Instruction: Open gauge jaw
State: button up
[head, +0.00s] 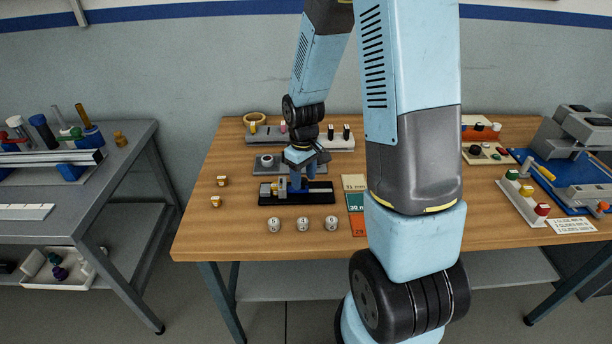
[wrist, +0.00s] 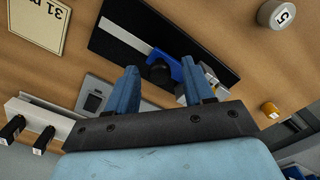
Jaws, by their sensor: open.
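The gauge has a black base (head: 322,196) with a silver rail and blocks, on the wooden table in the head view. In the wrist view its black base (wrist: 120,28), silver rail (wrist: 128,38), black knob (wrist: 160,74) and blue jaw part (wrist: 184,78) show beyond my fingers. My gripper (head: 298,184) is over the gauge, pointing down. In the wrist view my gripper (wrist: 160,72) is open, with the knob appearing between its two blue fingers. The right finger partly hides the blue jaw part. I cannot tell whether the fingers touch the gauge.
Several numbered cylinders, one here (head: 303,224), stand in front of the gauge. A grey fixture (head: 262,163) and a rack with black pegs (head: 342,143) stand behind.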

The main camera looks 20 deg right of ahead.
jog(key=shift+f, duration=0.1)
jog(key=shift+c, duration=0.3)
grip_shut()
dwell(0.4)
